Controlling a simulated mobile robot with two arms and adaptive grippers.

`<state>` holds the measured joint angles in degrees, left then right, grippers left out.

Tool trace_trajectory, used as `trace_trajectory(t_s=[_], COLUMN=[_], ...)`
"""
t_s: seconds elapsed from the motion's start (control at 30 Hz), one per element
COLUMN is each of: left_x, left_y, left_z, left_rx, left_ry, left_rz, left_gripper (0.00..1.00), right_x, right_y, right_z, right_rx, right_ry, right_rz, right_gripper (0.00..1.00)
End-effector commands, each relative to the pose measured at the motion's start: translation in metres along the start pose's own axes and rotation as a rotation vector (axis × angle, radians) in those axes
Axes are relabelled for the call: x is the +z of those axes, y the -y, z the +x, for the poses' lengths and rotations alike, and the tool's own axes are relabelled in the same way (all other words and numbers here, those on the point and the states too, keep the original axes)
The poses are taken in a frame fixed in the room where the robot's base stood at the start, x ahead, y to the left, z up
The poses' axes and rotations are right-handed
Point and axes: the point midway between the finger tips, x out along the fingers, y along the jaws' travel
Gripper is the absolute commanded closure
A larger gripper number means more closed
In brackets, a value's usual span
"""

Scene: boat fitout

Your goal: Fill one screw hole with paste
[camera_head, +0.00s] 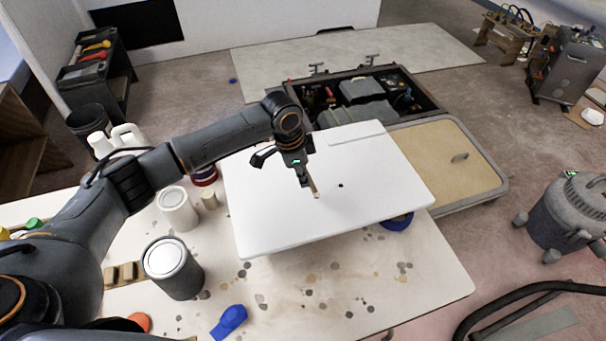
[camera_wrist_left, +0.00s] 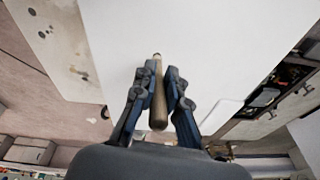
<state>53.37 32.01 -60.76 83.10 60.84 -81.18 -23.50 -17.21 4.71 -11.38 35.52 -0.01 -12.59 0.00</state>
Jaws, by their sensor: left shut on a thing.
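A white panel (camera_head: 270,225) lies over the worktable, raised on blue supports (camera_head: 397,222). One small dark spot, which looks like a screw hole (camera_head: 340,185), shows on its face. My left gripper (camera_head: 306,180) is above the panel, just left of the spot, shut on a thin tan wooden stick (camera_head: 315,190). The stick (camera_wrist_left: 159,100) also shows between the fingers in the left wrist view, its far end over the white panel (camera_wrist_left: 225,40). I cannot tell whether paste is on its tip, or whether it touches the panel. My right gripper is not in view.
On the paint-spotted worktable (camera_head: 440,280) stand a grey can with a white top (camera_head: 172,268), a white pot (camera_head: 177,208) and white jugs (camera_head: 125,138). A blue object (camera_head: 229,321) lies at the front. An open floor hatch (camera_head: 425,103) lies behind the panel.

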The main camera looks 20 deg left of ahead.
Motion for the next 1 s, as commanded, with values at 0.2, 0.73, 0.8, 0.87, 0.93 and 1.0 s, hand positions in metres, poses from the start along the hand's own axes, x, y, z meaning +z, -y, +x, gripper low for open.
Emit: trace_trajectory(t_s=[0.2,0.73,0.8,0.87,0.93,1.0], left_x=[-0.0001,-0.0001,-0.0001,0.0,0.0,0.0001], left_y=[-0.0001,-0.0002,-0.0002,-0.0002,-0.0002,-0.0002], left_z=[-0.0001,0.0005,0.0006,0.0007,0.0008,0.0009], left_rx=[0.0,0.0,0.0,0.0,0.0,0.0], left_ry=[0.0,0.0,0.0,0.0,0.0,0.0], left_rz=[0.0,0.0,0.0,0.0,0.0,0.0], left_gripper=[1.0,1.0,1.0,1.0,1.0,1.0], right_x=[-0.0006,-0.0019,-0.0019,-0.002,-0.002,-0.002], right_y=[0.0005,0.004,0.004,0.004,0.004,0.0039], right_z=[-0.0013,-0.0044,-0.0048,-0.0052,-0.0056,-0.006], right_rx=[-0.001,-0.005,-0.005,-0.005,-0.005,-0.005], right_ry=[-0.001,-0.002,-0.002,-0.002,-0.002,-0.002], right_rz=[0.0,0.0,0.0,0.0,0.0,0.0], right_gripper=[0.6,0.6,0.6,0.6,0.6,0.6])
